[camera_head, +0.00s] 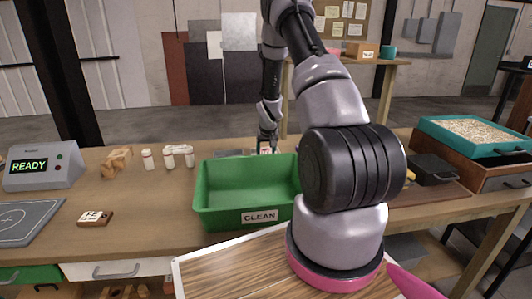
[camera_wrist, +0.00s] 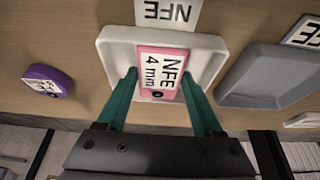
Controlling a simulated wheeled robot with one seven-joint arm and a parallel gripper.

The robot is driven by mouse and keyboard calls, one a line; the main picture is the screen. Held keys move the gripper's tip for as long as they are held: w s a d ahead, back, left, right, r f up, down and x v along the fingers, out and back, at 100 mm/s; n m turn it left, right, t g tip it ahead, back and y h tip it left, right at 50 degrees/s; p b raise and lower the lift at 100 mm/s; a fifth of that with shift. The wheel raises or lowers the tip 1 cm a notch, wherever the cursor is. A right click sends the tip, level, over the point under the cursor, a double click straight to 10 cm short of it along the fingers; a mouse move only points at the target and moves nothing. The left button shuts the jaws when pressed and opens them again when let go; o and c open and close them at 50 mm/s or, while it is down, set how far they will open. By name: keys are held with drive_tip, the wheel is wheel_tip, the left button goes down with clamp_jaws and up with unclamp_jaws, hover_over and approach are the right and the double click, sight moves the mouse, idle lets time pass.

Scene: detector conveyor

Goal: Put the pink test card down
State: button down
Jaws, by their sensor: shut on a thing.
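The pink test card (camera_wrist: 161,74), marked "NFE 4 mm", is between the two teal fingers of my gripper (camera_wrist: 160,84) in the wrist view. My gripper is shut on it. The card lies over a white tray (camera_wrist: 112,46) in that view, within its outline except near the lower rim. I cannot tell whether it touches the tray floor. An "NFE" label (camera_wrist: 168,12) is at the tray's far edge. In the head view my gripper (camera_head: 267,147) is low over the bench behind the green bin, which partly hides that area.
A grey tray (camera_wrist: 262,98) is close on the right in the wrist view, and a purple piece (camera_wrist: 48,80) lies to the left. The green "CLEAN" bin (camera_head: 222,214) stands in front of my gripper. White bottles (camera_head: 148,160) and a "READY" detector (camera_head: 40,166) are farther left.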

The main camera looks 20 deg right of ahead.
drive_tip(key=shift+f, duration=0.1)
drive_tip(key=shift+c, duration=0.2)
unclamp_jaws()
